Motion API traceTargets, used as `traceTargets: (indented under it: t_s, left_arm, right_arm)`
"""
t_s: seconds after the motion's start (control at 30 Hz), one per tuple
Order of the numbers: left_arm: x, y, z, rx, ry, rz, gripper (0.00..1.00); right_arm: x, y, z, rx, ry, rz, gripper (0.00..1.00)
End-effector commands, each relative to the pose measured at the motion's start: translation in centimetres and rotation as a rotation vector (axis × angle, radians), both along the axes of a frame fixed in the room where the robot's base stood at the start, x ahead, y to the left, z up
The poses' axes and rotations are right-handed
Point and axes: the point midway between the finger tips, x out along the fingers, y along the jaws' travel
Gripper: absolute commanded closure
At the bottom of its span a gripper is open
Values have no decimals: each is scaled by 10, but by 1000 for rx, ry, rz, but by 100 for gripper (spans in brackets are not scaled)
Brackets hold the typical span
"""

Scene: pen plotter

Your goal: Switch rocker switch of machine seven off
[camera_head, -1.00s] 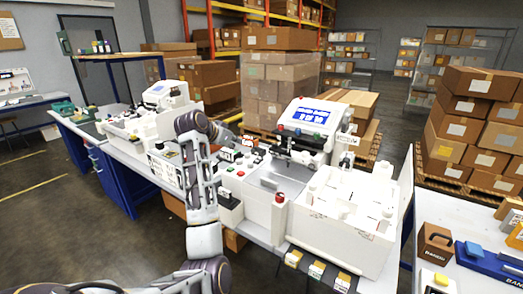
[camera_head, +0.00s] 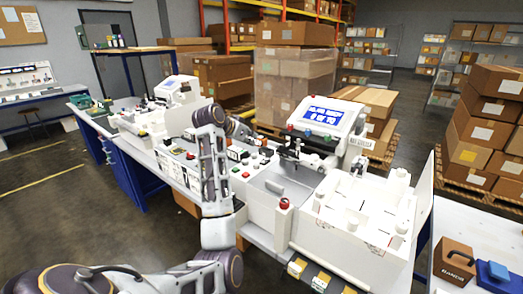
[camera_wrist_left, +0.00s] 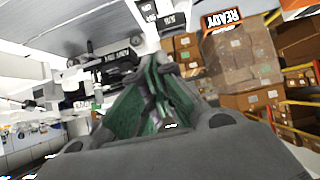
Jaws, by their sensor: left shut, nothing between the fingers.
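A white machine (camera_head: 262,200) with a tilted blue-screened display (camera_head: 323,116) stands on the bench at the centre. Its top carries black parts and small coloured buttons; I cannot pick out the rocker switch or a number seven. My left arm rises in front of the machine's left side and bends right at the top. My left gripper (camera_head: 257,139) is small and partly hidden behind the wrist there. In the left wrist view its green-padded fingers (camera_wrist_left: 152,90) are shut and empty. A dark plate with white lettering (camera_wrist_left: 117,56) shows beyond them; contact cannot be told. My right gripper is out of view.
A white open-topped bin (camera_head: 350,222) adjoins the machine on the right. A second white machine (camera_head: 150,118) stands farther left along the bench. Stacked boxes (camera_head: 293,85) are behind. A brown case (camera_head: 454,262) sits on the right-hand table.

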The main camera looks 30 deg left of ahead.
Motion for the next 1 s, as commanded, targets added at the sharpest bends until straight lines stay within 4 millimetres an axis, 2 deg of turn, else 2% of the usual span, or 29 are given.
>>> traceTargets:
  t_s: [0.17, 0.4, 0.83, 1.0]
  left_arm:
    - [6, -1, -4, -1, -1, 0, 100]
    - [24, -3, -17, -2, 1, -2, 100]
    - [63, -6, -45, -2, 0, -1, 100]
    - [76, -6, -56, -1, 1, 0, 100]
  right_arm:
    - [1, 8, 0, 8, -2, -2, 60]
    - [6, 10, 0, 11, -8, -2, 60]
    - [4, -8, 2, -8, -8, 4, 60]
    - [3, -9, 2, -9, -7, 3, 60]
